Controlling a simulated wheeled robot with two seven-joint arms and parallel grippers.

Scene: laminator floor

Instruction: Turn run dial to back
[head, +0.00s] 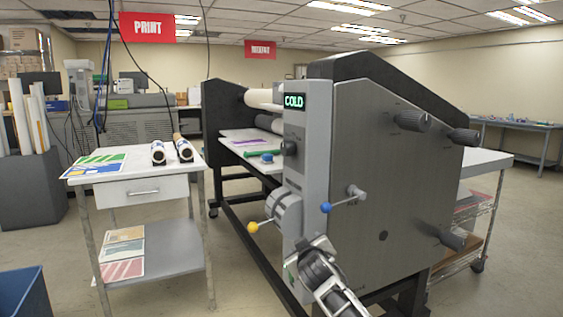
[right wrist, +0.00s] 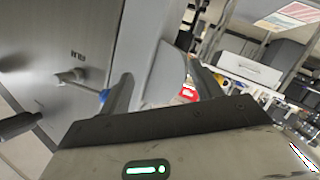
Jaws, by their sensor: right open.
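The laminator's side panel (head: 385,170) carries a small grey lever dial with a blue ball end (head: 326,208), its arm pointing left and slightly down. In the right wrist view, the lever (right wrist: 75,77) sits by a short, blurred label, its blue tip partly hidden behind a finger. A larger grey dial (head: 287,212) with a yellow ball lever is on the front column. My right gripper (head: 308,250) is open below both dials at the column's lower end. In the wrist view its fingers (right wrist: 163,82) are apart, with a grey rounded surface beyond them. My left gripper is not in view.
The column has a green "COLD" display (head: 294,102) and a black knob (head: 289,147). A white cart (head: 140,190) with rolls and prints stands at the left. Dark knobs (head: 412,120) stick out of the side panel. Floor is clear at the lower right.

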